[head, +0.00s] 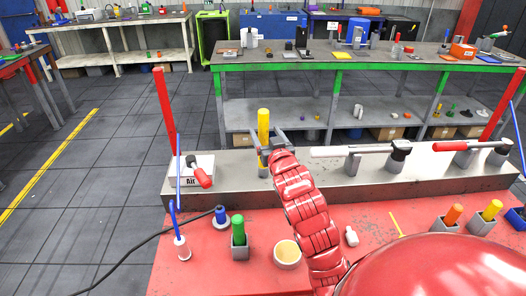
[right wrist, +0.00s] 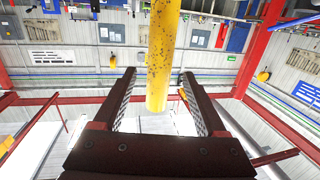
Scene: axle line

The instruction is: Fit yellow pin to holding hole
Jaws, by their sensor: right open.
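The yellow pin (head: 264,125) stands upright on the grey metal ledge (head: 220,165) in the head view. Its lower part shows below my right gripper, at a small grey holder; whether it sits in a hole there is hidden. My right gripper (head: 269,146) is at the pin's middle, with its jaws apart. In the right wrist view the yellow pin (right wrist: 160,50) is in line with the gap between the open fingers (right wrist: 160,76), with space visible on both sides. My left gripper is out of view.
On the red bench stand a green pin (head: 238,228) in a grey holder, a blue pin (head: 221,215), a round cream container (head: 287,253), and orange (head: 453,214) and yellow (head: 491,209) pins in holders. A grey-and-red lever (head: 201,176) and horizontal white-ended bar (head: 340,151) flank the gripper on the ledge.

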